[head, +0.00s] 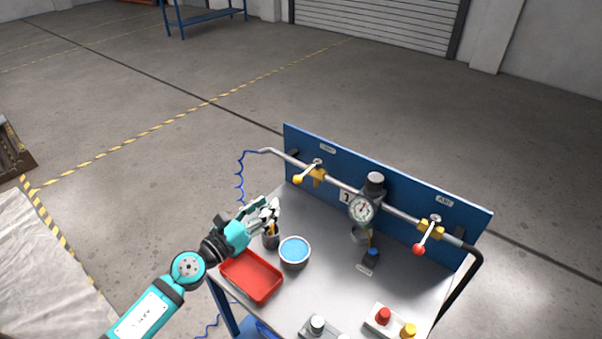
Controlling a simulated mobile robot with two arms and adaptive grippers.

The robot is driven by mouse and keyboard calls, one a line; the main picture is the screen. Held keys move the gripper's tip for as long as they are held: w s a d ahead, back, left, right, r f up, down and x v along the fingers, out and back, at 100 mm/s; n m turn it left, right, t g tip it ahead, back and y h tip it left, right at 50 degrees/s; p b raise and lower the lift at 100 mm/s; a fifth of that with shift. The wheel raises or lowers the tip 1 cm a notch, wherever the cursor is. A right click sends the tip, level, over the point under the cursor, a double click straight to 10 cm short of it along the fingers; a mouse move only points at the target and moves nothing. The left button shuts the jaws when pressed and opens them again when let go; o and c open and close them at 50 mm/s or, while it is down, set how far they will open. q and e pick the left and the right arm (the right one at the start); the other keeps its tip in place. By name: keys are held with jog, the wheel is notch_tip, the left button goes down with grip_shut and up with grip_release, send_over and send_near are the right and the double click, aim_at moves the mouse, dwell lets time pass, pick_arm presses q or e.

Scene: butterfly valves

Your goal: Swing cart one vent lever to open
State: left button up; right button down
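The cart (325,290) has a blue upright panel (390,189) with a grey pipe along it. A yellow-knobbed lever (305,174) sits on a brass valve at the pipe's left end, its knob pointing down and left. A red-knobbed lever (427,236) sits on a brass valve at the right end, its knob also down and left. The small labels above them are too small to read surely. My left gripper (270,212) is over the cart's left edge, in front of and below the yellow-knobbed lever and apart from it. Its finger opening is unclear. My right gripper is out of view.
A pressure gauge (361,210) stands mid-pipe. Below my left gripper are a dark cup (271,241) with tools, a blue-topped tin (294,253) and a red tray (251,276). Boxes with a red button (383,315) and a yellow button (409,330) sit at the front.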

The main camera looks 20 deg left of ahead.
aim_at(301, 175)
pick_arm(q)
jog(key=x, duration=1.4)
jog(key=shift+w+p, duration=0.1)
jog(key=shift+p, duration=0.3)
grip_shut()
